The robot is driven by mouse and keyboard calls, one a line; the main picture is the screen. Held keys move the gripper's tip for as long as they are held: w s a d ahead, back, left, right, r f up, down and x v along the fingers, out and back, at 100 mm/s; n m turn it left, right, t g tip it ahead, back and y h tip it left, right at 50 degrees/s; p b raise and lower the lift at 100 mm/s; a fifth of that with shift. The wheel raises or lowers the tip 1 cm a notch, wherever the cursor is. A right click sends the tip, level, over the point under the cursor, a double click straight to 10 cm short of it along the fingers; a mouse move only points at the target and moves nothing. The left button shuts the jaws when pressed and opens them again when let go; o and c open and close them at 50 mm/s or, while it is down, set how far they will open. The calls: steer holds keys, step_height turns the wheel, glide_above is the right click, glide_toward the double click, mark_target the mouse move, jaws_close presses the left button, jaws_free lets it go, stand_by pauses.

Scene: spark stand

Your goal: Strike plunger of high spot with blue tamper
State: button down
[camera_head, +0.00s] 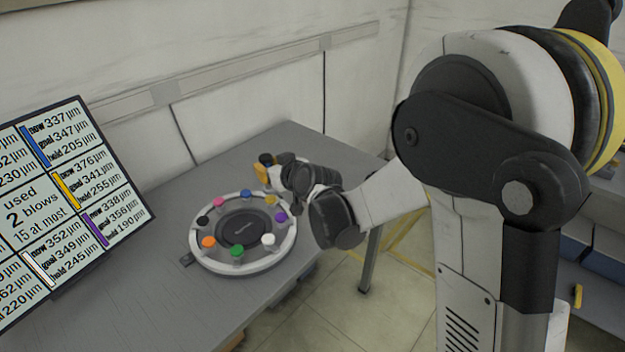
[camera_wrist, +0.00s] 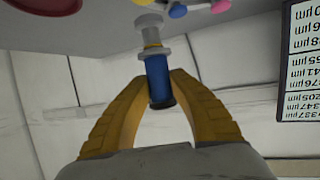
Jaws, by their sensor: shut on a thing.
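My gripper (camera_wrist: 158,88) has yellow fingers shut around a blue tamper (camera_wrist: 157,75) with a pale grey head and a yellow band. In the head view my gripper (camera_head: 264,169) is above the far side of the round stand (camera_head: 205,258). Coloured plungers ring the stand, among them the yellow plunger (camera_head: 271,199), blue plunger (camera_head: 246,194) and purple plunger (camera_head: 281,215). In the wrist view the tamper's head lies close to a yellow knob (camera_wrist: 144,2); contact cannot be told. The screen (camera_head: 75,195) gives yellow now 376, goal 341; white now 352, goal 349.
The stand sits on a grey table (camera_head: 130,290) against a pale wall. Orange, green, white, black and pink plungers complete the ring. The screen stands at the left, partly cut off, and reads 2 blows used, 15 at most. Table space left of the stand is clear.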

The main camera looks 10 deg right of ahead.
steer(key=shift+f+b, duration=0.8)
steer(key=shift+f, duration=0.5)
steer(key=shift+r, duration=0.1)
steer(key=shift+f, duration=0.2)
steer(key=shift+f, duration=0.45)
steer(key=shift+r+p, duration=1.45)
steer(key=shift+r, duration=0.45)
steer(key=shift+f, duration=0.1)
